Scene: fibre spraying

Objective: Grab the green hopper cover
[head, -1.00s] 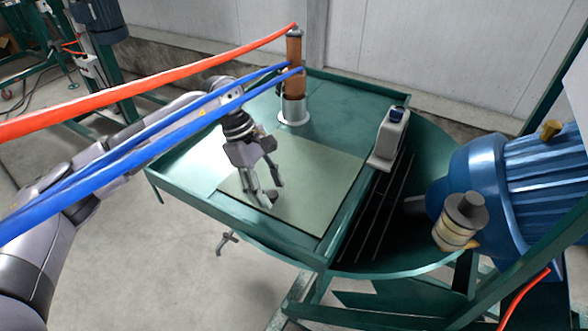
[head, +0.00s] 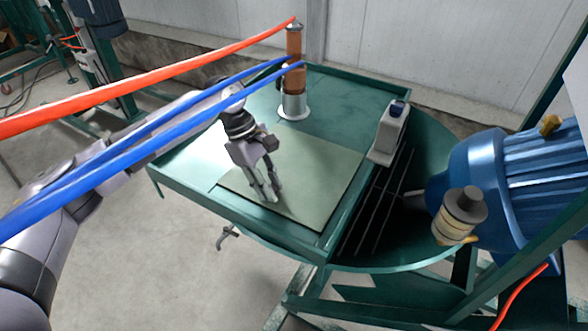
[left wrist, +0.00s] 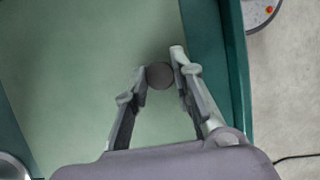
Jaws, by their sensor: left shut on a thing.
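The green hopper cover (head: 318,180) is a flat, pale green panel lying in the darker green framed top of the machine. It also fills much of the left wrist view (left wrist: 75,75). A round dark knob (left wrist: 160,75) stands on the cover near its edge. My left gripper (head: 272,197) reaches down to the cover from above. In the left wrist view its fingertips (left wrist: 160,68) are closed around the knob, one on each side. The cover lies flat. In the head view the fingers hide the knob. My right gripper is not in view.
A white bottle (head: 389,135) stands on the ledge right of the cover. An orange-and-metal cylinder (head: 293,75) stands behind it. A barred opening (head: 375,215) and a blue motor (head: 515,178) are to the right. Red and blue hoses (head: 165,128) cross above my left arm.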

